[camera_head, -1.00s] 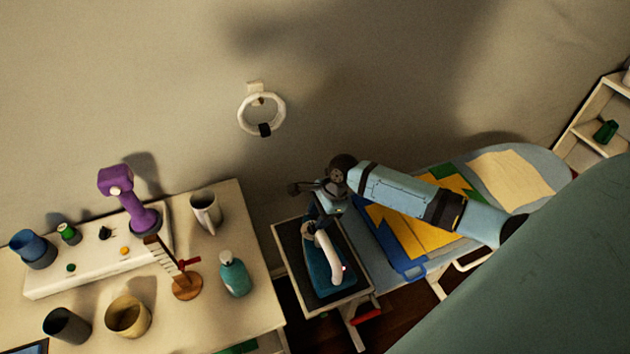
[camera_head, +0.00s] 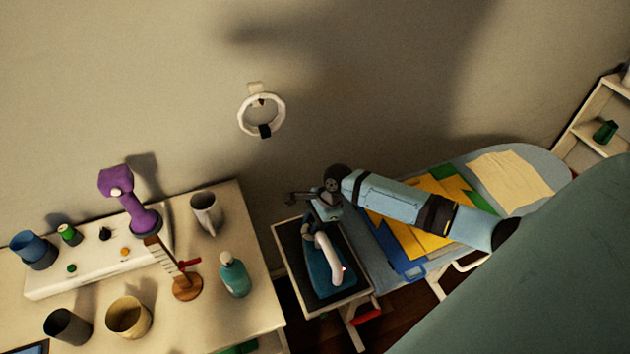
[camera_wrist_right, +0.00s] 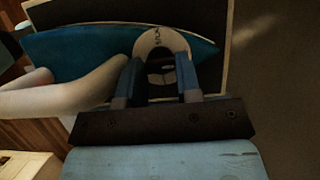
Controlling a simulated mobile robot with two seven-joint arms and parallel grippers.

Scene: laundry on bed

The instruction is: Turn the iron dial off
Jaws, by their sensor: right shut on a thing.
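The iron (camera_head: 329,258) has a teal body and a white handle and rests on the dark pad of a small white-edged stand (camera_head: 363,292). In the right wrist view the iron (camera_wrist_right: 75,48) lies across the top, with its round white dial (camera_wrist_right: 150,40) between the fingers. My right gripper (camera_head: 312,222) is at the iron's far end. In the right wrist view my right gripper (camera_wrist_right: 160,75) is shut on the dial. The dial's exact setting cannot be read. My left gripper is not in view.
An ironing board (camera_head: 549,168) with folded yellow, blue and green cloth (camera_head: 423,242) adjoins the stand. A table (camera_head: 222,316) at left holds a purple dumbbell-like object (camera_head: 130,200), mugs and a teal bottle (camera_head: 234,275). A white ring (camera_head: 261,110) hangs on the wall.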

